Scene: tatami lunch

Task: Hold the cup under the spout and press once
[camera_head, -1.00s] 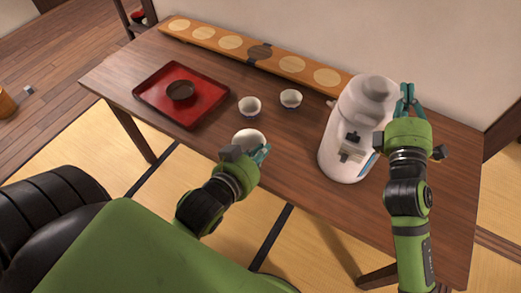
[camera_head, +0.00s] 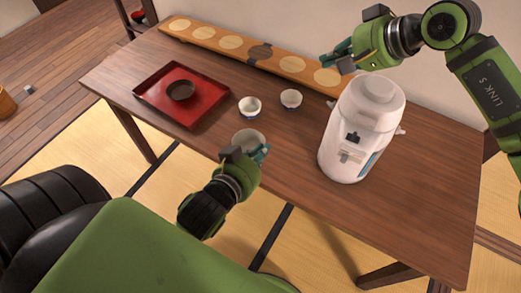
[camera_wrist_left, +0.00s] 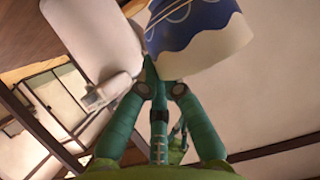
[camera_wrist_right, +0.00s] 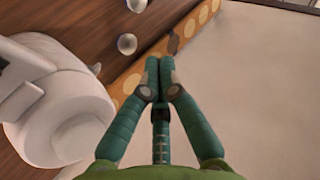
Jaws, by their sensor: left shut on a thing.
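The white pump dispenser (camera_head: 345,115) stands upright on the table, with its lid (camera_head: 380,90) on top and a dark and grey front panel. It also shows in the left wrist view (camera_wrist_left: 95,35) and at the left of the right wrist view (camera_wrist_right: 60,110). My left gripper (camera_head: 262,153) is shut on a white cup (camera_head: 248,137), left of the dispenser and apart from it. The cup's blue-patterned side (camera_wrist_left: 205,35) shows in the left wrist view. My right gripper (camera_head: 337,57) is raised behind the dispenser, fingers together and empty (camera_wrist_right: 158,62), not touching the lid.
Two more cups (camera_head: 250,106) (camera_head: 291,98) stand on the table (camera_head: 220,80) beyond the held cup. A red tray (camera_head: 150,97) with a dark bowl (camera_head: 180,90) lies at the left. A long wooden board (camera_head: 290,64) runs along the back. The table's right side is clear.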

